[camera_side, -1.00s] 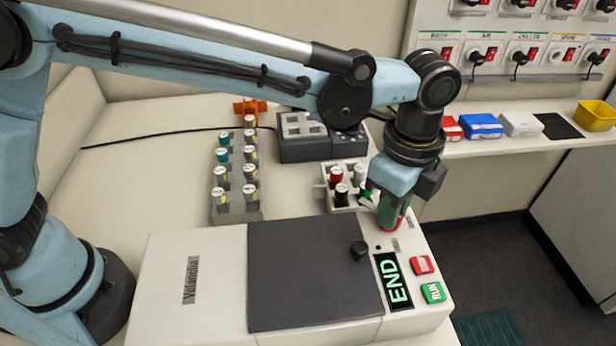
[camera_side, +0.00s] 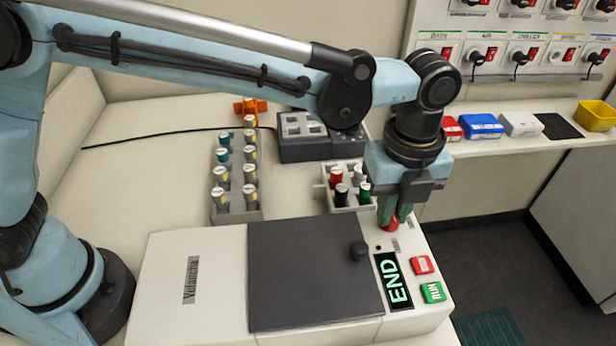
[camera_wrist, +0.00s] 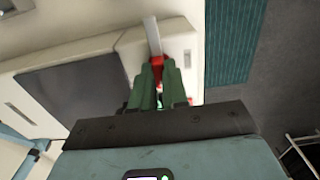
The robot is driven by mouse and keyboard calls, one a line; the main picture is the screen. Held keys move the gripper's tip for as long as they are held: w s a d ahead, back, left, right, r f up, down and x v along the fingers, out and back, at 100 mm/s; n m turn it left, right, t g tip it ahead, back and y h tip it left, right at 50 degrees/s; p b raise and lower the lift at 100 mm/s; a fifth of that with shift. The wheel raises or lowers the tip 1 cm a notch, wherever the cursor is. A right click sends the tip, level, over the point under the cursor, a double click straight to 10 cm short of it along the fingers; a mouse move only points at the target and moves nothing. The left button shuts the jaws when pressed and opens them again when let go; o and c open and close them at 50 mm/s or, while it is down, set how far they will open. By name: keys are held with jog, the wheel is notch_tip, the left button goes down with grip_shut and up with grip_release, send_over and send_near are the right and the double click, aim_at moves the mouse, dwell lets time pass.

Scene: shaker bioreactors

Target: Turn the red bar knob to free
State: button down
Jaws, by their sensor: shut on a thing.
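The red bar knob (camera_side: 390,223) sits at the back right corner of the white shaker's top. My gripper (camera_side: 394,216) points down over it, with its green fingers shut on the knob. In the wrist view the knob's red part (camera_wrist: 157,60) shows between and beyond the fingertips (camera_wrist: 158,72). The fingers hide most of the knob, so I cannot read its bar's direction or the labels beside it. The shaker (camera_side: 200,245) shows END on its display (camera_side: 394,281).
The shaker's dark lid (camera_side: 310,275) with a black knob (camera_side: 358,250) is left of my gripper. Red (camera_side: 421,265) and green RUN (camera_side: 433,292) buttons lie in front. A rack of colored-cap bottles (camera_side: 350,200) stands close behind. A vial rack (camera_side: 240,210) stands farther left.

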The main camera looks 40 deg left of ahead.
dwell(0.4)
jog(key=c, duration=1.1)
grip_release()
jog(key=shift+c, duration=0.2)
notch_tip(320, 180, up, 12)
